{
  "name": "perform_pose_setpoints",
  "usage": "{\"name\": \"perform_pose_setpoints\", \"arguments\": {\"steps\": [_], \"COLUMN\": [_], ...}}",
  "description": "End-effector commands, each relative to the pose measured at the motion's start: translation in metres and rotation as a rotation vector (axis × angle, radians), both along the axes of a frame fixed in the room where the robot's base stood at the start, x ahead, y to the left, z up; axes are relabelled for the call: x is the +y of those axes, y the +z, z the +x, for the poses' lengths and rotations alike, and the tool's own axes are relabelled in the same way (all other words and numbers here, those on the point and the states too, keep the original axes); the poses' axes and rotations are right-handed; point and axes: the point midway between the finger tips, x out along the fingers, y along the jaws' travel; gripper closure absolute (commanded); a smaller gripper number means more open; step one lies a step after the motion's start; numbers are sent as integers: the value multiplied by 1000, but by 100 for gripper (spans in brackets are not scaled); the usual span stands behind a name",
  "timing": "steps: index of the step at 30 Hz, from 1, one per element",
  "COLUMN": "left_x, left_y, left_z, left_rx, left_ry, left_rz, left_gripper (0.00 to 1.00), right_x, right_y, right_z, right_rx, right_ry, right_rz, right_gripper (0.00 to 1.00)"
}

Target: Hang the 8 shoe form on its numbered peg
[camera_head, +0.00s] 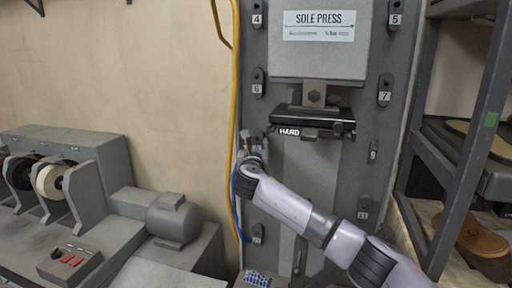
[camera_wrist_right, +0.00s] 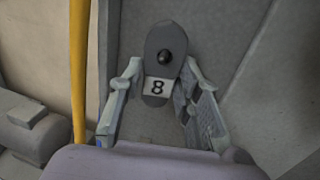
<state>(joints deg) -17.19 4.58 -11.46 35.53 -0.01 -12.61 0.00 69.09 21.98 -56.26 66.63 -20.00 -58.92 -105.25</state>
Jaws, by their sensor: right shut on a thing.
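In the head view my right gripper (camera_head: 253,152) is at the panel's left side, below the 6 position, and the form is too small to make out there. My left gripper is out of view.
The grey sole press (camera_head: 318,60) has numbered positions down both sides. A black block marked HARD (camera_head: 289,132) juts out right of my gripper. A yellow hose (camera_head: 235,95) runs down the left edge. A grey shelf frame (camera_head: 465,165) stands at right, a bench grinder (camera_head: 100,190) at left.

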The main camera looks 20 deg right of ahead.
Motion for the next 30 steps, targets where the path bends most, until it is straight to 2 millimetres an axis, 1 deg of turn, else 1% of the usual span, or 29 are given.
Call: {"name": "perform_pose_setpoints", "arguments": {"steps": [1,10,11,21,30], "left_x": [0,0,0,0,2], "left_y": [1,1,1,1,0], "left_z": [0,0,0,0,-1], "left_rx": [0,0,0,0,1], "left_ry": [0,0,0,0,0], "left_rz": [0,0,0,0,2], "left_gripper": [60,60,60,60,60], "right_x": [0,0,0,0,0], "right_y": [2,2,2,0,-2], "right_z": [1,1,1,1,0], "right_rx": [-3,-3,-4,-1,3], "right_ry": [1,2,2,1,0], "right_rz": [0,0,1,1,1], "right_gripper": [100,100,68,45,45]}}
